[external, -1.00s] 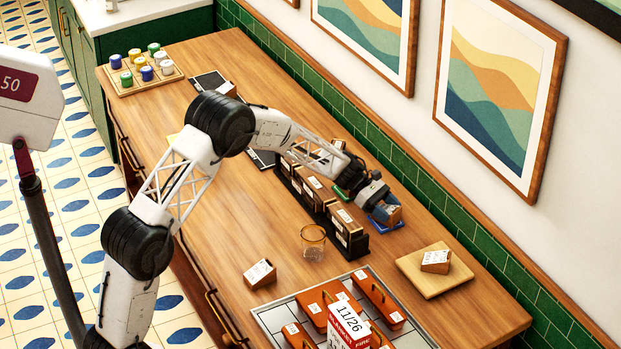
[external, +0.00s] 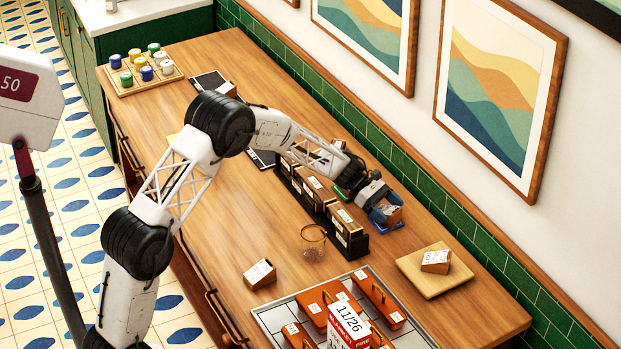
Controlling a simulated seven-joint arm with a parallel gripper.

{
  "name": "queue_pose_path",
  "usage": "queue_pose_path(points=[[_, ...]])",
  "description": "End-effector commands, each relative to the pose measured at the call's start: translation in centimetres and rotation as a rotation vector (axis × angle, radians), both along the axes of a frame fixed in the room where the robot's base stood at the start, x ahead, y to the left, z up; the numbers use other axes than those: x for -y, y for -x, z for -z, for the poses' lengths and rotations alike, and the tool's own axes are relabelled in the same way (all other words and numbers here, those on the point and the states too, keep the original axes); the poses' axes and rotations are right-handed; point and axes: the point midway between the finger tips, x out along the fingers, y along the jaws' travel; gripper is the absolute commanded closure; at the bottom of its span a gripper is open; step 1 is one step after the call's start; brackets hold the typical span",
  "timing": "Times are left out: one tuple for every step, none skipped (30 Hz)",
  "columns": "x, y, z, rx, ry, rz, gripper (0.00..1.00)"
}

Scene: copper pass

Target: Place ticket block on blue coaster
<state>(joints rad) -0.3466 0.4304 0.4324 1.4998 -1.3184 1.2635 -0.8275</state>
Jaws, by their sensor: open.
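A wooden ticket block with a white label (external: 394,216) stands at the blue coaster (external: 374,226), near the green-tiled wall. Only the coaster's edge shows beneath the block and my gripper. My gripper (external: 388,208) is low over the coaster with its fingers around the block. The fingers are open, so the block is not gripped. The block appears to rest on the coaster, but its underside is hidden.
A dark rack (external: 352,246) of labelled blocks stands just left of the gripper. A glass (external: 313,240), a loose block (external: 260,274) and a wooden board (external: 420,280) with another block (external: 436,261) lie nearer. A green coaster (external: 342,193) is behind.

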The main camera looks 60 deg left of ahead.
Motion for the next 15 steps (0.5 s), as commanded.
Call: queue_pose_path(points=[[-0.2, 0.1, -0.1, 0.0, 0.0, -0.001, 0.17], [-0.4, 0.2, -0.2, 0.0, 0.0, -0.001, 0.17], [-0.7, 0.3, -0.3, 0.0, 0.0, -0.001, 0.17], [-0.9, 0.3, -0.4, 0.0, 0.0, -0.001, 0.17], [-1.2, 0.4, -0.5, 0.002, -0.001, -0.001, 0.17], [-1.5, 0.6, -0.7, 0.001, -0.002, -0.001, 0.17], [-1.8, 0.7, -0.8, 0.001, -0.002, -0.001, 0.17], [-2.1, 0.8, -1.0, 0.001, -0.002, -0.001, 0.17], [-2.6, 1.0, -1.2, 0.001, -0.002, -0.001, 0.17], [-3.0, 1.2, -1.3, 0.002, -0.001, -0.001, 0.17], [-3.4, 1.3, -1.5, 0.002, -0.001, -0.002, 0.17], [-4.0, 1.6, -1.8, 0.002, -0.001, -0.002, 0.17], [-4.4, 1.8, -1.9, 0.002, -0.001, -0.001, 0.17], [-4.8, 1.9, -2.1, 0.002, -0.001, -0.001, 0.17], [-5.3, 2.2, -2.4, 0.001, -0.002, -0.001, 0.17]])
